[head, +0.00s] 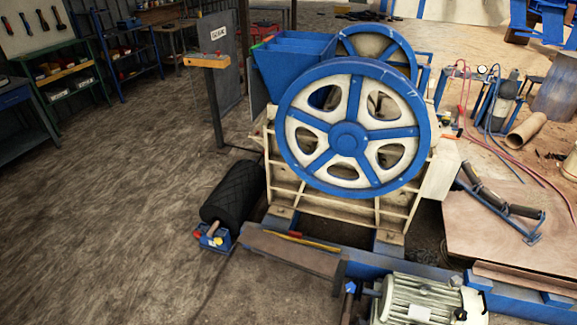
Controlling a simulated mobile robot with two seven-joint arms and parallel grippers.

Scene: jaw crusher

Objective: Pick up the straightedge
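A thin yellow bar (312,243) with a red piece near its left end lies along the blue base frame in front of the jaw crusher (347,136). It looks like the straightedge, but it is too small to be sure. A brown plate (290,253) lies just in front of it. Neither of my grippers shows in the head view.
A grey motor (420,300) stands at the bottom right of the frame. A post with an orange box (206,61) stands behind. The left floor is clear.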

